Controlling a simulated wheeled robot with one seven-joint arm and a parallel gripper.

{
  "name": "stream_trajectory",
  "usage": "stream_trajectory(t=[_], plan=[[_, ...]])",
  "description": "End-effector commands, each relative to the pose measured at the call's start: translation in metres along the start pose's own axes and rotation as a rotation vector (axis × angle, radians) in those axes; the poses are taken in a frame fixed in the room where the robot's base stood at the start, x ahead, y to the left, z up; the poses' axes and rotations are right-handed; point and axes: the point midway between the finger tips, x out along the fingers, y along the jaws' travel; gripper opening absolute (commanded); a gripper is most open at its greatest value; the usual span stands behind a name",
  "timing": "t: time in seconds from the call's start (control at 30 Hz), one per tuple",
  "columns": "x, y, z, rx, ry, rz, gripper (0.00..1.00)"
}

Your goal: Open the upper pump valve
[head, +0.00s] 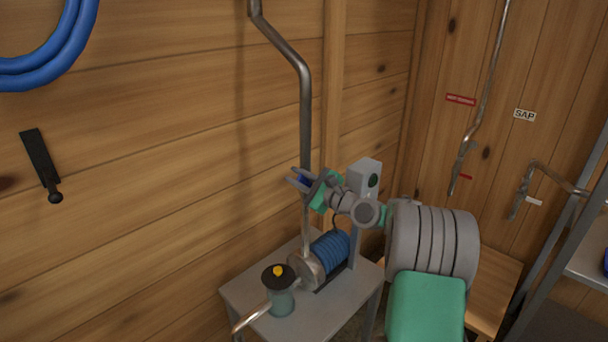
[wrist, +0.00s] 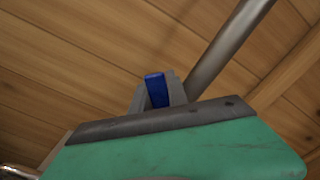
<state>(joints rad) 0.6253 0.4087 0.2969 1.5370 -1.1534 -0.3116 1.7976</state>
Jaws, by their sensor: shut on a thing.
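The upper pump valve is on the vertical metal pipe (head: 305,120) above the pump (head: 330,252). Its blue handle (head: 303,180) shows between the fingertips of my gripper (head: 299,181). In the wrist view the blue handle (wrist: 155,90) stands upright in the picture between the grey fingers, just left of the pipe (wrist: 225,50). My gripper is shut on the handle. My gripper's green and dark body hides the lower part of the handle and the valve body.
The pump stands on a grey table (head: 245,290) beside a jar (head: 280,300) with a black lid and yellow knob. A grey box (head: 364,178) on a post stands close behind my wrist. Wooden walls lie behind. A metal shelf (head: 585,250) is at the right.

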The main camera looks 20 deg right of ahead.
Motion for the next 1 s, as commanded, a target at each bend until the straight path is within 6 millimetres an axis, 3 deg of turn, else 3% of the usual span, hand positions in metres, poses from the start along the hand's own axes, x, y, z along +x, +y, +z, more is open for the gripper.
stream_trajectory(t=[0.27,0.3,0.53,1.0], plan=[[-0.0002,0.0002,0.0,0.0,-0.001,0.0,0.0],[-0.0003,0.0001,-0.0001,0.0,-0.001,0.0,0.22],[-0.0013,-0.0011,-0.0011,0.0,0.001,-0.002,0.41],[-0.0028,-0.0044,-0.002,-0.004,0.004,-0.008,0.42]])
